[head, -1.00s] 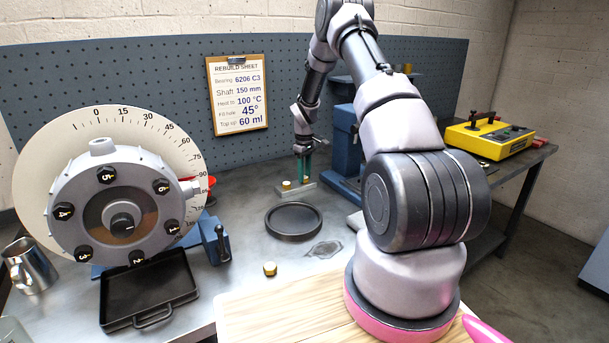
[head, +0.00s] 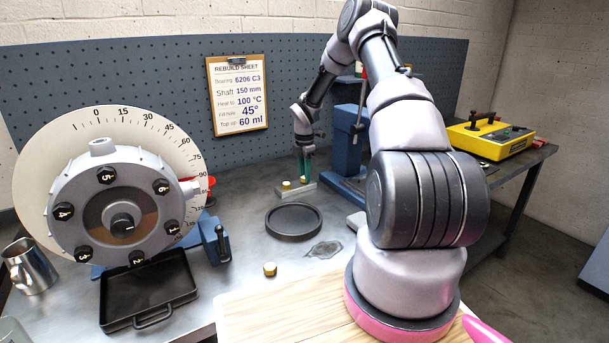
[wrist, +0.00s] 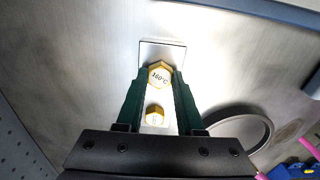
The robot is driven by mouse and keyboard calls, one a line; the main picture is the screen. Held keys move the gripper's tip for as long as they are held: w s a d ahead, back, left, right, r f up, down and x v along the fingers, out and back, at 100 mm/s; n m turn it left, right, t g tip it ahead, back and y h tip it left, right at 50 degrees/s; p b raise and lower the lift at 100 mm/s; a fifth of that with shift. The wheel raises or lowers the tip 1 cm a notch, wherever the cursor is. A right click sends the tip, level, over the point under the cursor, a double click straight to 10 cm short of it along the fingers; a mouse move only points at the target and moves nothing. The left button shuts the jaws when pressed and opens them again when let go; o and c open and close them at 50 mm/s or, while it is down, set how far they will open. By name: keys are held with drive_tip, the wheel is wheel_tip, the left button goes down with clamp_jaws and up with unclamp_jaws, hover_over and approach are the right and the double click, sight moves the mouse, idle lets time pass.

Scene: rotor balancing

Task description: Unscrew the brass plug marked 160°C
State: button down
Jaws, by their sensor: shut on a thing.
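The brass plug marked 160°C (wrist: 160,75) is a hex-headed plug in a pale metal block (wrist: 174,48). My gripper (wrist: 158,82) has its green fingers on either side of this plug and is shut on it. A second, smaller-looking brass plug (wrist: 155,115) sits in the same block, between the fingers and nearer the palm; its marking is not readable. In the head view my gripper (head: 305,173) points down at the block (head: 292,193) at the back of the bench, and a brass plug (head: 286,185) shows at its left.
A round black tray (head: 294,236) lies in front of the block. A loose brass plug (head: 270,269) stands on the bench near the front. A blue press (head: 347,150) rises close to the right of my gripper. The numbered housing with its dial (head: 130,200) is at left.

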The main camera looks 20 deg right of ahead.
drive_tip(key=n, duration=0.4)
drive_tip(key=n, duration=0.4)
drive_tip(key=shift+r, duration=0.25)
drive_tip(key=shift+r, duration=0.75)
drive_tip(key=shift+r, duration=0.1)
drive_tip(key=shift+r, duration=2.45)
